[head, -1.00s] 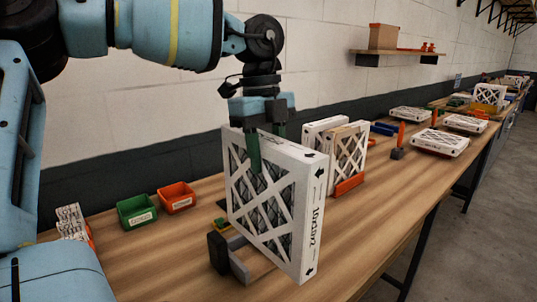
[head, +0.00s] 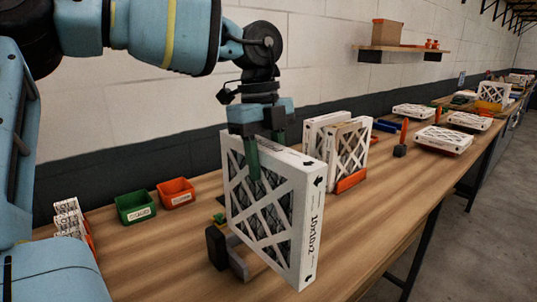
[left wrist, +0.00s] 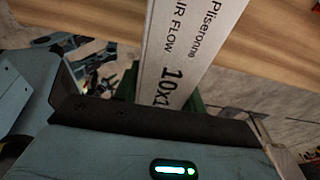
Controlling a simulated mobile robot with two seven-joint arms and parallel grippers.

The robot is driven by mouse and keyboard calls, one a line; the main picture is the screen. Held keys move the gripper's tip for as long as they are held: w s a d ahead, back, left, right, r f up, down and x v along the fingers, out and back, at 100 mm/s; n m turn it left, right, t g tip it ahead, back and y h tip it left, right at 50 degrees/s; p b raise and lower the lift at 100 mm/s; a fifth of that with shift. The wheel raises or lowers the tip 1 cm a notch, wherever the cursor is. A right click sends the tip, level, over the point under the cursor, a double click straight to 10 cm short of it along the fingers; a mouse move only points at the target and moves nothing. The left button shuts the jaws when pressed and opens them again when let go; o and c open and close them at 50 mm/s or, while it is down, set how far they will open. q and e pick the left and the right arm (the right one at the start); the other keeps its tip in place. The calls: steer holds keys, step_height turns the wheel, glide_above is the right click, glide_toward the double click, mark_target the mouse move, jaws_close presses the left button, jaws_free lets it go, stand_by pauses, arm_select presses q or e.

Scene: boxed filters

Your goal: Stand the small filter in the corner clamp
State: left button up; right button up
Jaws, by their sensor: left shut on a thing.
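A white-framed pleated filter (head: 268,205) marked 10x10x2 stands upright in the head view. My left gripper (head: 262,160) is shut on its top edge from above, with one green finger down its near face. In the left wrist view the filter's printed edge (left wrist: 180,55) runs up from between the fingers. The corner clamp (head: 217,247), a dark block with a grey bracket, sits on the bench at the filter's lower left. The filter's lower part overlaps it in view; I cannot tell whether the filter's bottom is seated or just above. My right gripper is out of view.
Behind stand more filters (head: 345,150) in an orange holder (head: 350,181). Green (head: 135,208) and orange (head: 176,193) bins and a small stack of white boxes (head: 70,220) are at left. Flat filters (head: 442,139) lie farther along the bench. The bench front right is clear.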

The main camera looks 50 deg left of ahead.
arm_select(q)
steer(key=shift+f+b, duration=0.45)
steer(key=shift+f, duration=0.7)
steer(key=shift+f+b, duration=1.35)
steer(key=shift+f, duration=1.85)
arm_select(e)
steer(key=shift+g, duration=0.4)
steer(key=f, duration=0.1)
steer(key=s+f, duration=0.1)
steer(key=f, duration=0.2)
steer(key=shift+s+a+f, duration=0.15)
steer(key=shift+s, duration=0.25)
arm_select(q)
steer(key=o, duration=1.4)
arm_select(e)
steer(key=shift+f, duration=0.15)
